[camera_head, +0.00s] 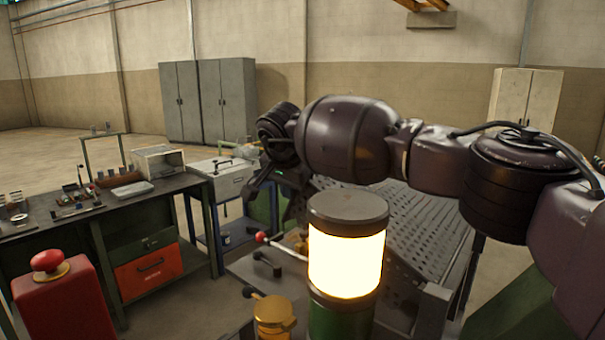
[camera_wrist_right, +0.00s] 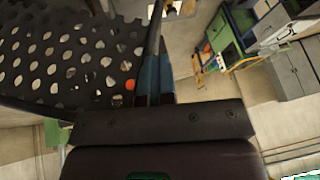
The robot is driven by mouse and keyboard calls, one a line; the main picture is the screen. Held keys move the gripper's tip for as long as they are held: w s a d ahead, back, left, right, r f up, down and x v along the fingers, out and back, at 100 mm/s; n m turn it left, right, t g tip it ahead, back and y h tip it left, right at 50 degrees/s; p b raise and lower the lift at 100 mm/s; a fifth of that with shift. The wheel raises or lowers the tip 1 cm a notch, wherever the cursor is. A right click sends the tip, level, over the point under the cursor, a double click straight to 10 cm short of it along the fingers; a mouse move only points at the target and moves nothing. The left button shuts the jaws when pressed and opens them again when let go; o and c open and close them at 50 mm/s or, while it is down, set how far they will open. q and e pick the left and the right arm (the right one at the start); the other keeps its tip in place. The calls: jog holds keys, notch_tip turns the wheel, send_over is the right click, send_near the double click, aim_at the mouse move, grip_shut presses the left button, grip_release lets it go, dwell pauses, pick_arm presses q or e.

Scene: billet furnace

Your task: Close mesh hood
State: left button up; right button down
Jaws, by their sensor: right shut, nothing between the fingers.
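The mesh hood (camera_head: 415,225) is a dark perforated metal panel, tilted, behind the glowing lamp in the head view. Its lower left part is hidden by the lamp, and my right arm crosses in front of its top. Its holes fill the upper left of the right wrist view (camera_wrist_right: 62,62). My right gripper (camera_head: 268,190) is at the hood's left side in the head view, pointing down. In the wrist view its fingers (camera_wrist_right: 153,78) are together and empty, beside the hood's edge; I cannot tell if they touch it. My left gripper is out of view.
A glowing lamp (camera_head: 346,262) stands in the front middle. A brass-coloured cap (camera_head: 274,314) and a red-knobbed lever (camera_head: 280,246) are beside it. A red button post (camera_head: 62,300) and a workbench (camera_head: 105,205) stand left. Open floor lies behind, before grey cabinets (camera_head: 208,100).

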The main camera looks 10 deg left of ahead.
aim_at(289, 213)
jog(key=shift+w+a+f+h+p, duration=0.15)
jog(key=shift+f+h+p, duration=0.1)
jog(key=shift+f, duration=0.25)
jog(key=shift+w+d+f+h+p, duration=0.15)
jog(key=shift+f+h, duration=0.1)
jog(key=shift+f, duration=0.25)
jog(key=shift+w+a+f+g+h, duration=0.15)
jog(key=shift+f+g+h, duration=0.35)
jog(key=shift+f, duration=0.3)
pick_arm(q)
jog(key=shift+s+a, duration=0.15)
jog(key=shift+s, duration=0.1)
pick_arm(e)
jog(key=shift+f, duration=0.25)
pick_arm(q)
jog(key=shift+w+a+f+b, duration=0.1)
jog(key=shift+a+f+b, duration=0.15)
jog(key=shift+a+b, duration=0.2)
pick_arm(e)
jog(key=shift+a+f+n, duration=0.1)
jog(key=shift+f+n, duration=0.2)
pick_arm(q)
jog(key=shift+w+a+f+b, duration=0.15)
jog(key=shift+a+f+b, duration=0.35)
jog(key=shift+b, duration=0.15)
pick_arm(e)
jog(key=shift+a+f, duration=0.15)
jog(key=shift+f, duration=0.15)
